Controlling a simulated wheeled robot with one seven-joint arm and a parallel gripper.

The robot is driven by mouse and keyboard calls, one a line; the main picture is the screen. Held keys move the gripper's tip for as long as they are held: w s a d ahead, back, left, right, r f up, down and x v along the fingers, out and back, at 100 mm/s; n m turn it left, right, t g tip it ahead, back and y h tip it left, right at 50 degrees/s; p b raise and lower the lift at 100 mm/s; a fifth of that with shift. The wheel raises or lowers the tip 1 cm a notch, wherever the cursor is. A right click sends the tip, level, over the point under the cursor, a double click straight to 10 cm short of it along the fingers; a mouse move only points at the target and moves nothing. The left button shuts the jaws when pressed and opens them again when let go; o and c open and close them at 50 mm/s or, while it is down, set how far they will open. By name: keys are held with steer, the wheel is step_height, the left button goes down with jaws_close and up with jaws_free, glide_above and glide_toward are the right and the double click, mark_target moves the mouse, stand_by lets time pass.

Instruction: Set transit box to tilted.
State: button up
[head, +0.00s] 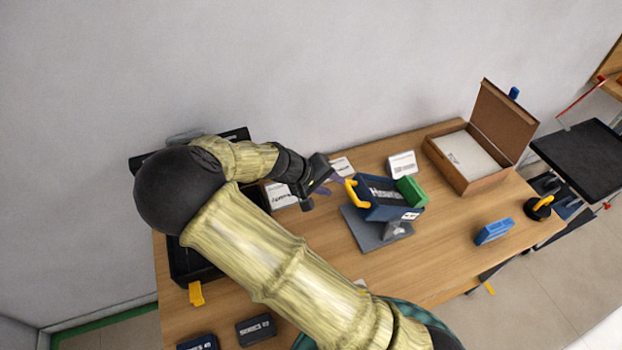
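A dark blue box (376,211), which looks like the transit box, sits on a grey stand (372,236) near the middle of the wooden table. It has a yellow handle (351,194) on its left side, a green part (411,191) at its right end and a white label on its front. The box looks tipped on its stand, but I cannot tell its exact angle. My gripper (335,184) is just left of the yellow handle, very close to it. The fingers are small and dark here, so I cannot tell whether they touch the handle or how far apart they are.
An open brown carton (464,184) stands at the back right. White labelled packs (403,164) lie behind the blue box. A blue item (494,231) lies at right. A black case (183,268) is at left, partly behind my arm. Dark packs (255,329) lie at the front left.

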steer(key=b+v, duration=0.1)
steer(key=v, duration=0.6)
steer(key=shift+s+a+r, duration=0.2)
steer(key=shift+s+r, duration=0.1)
steer(key=s+d+f+m+g+y, duration=0.25)
steer(key=s+d+y, duration=0.2)
steer(key=d, duration=0.55)
steer(key=s+d+r+m+t+y, duration=0.1)
steer(key=s+d+r+m+y, duration=0.1)
steer(key=s+d+r, duration=0.3)
steer(key=s+d+y, duration=0.1)
steer(key=s, duration=0.2)
steer(key=shift+d+r+t+y, duration=0.3)
steer(key=shift+r+t+y, duration=0.05)
